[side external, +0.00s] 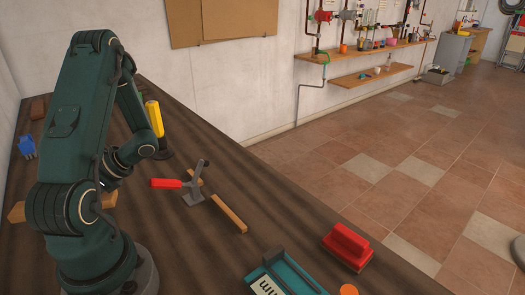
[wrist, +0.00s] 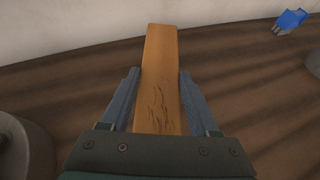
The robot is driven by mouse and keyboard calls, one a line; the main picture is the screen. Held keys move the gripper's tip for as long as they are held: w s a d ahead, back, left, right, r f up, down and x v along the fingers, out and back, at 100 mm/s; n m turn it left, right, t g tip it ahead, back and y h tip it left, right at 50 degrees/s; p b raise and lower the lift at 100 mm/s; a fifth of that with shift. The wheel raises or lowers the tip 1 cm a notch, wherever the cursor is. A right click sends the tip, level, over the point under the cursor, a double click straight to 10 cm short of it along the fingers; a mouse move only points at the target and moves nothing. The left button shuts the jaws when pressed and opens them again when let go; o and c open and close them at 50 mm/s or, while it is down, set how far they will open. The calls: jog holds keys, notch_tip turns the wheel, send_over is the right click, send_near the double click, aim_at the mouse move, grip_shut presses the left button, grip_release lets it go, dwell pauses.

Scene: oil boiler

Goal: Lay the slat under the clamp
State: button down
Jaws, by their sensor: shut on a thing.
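The wooden slat (wrist: 160,60) lies between the two fingers of my gripper (wrist: 160,78) in the wrist view, its far end pointing toward the wall. My gripper is shut on it. In the side view the slat's ends (side external: 17,213) show on both sides of my arm, which hides its middle and the gripper. I cannot tell if the slat touches the bench. The clamp (side external: 194,190), with a red handle pointing left and a grey arm rising up, stands on the bench to the right of my arm. A narrow wooden strip (side external: 230,214) runs past the clamp.
A yellow-handled tool (side external: 154,118) stands behind my arm. A blue object (side external: 27,146) lies at the far left, also in the wrist view (wrist: 291,20). A red block (side external: 347,245) and a teal tray (side external: 284,276) are at the front right. Bench around the clamp is mostly clear.

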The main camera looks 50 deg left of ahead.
jog(key=shift+f, duration=1.85)
jog(key=shift+c, duration=0.6)
grip_release()
jog(key=shift+f, duration=0.15)
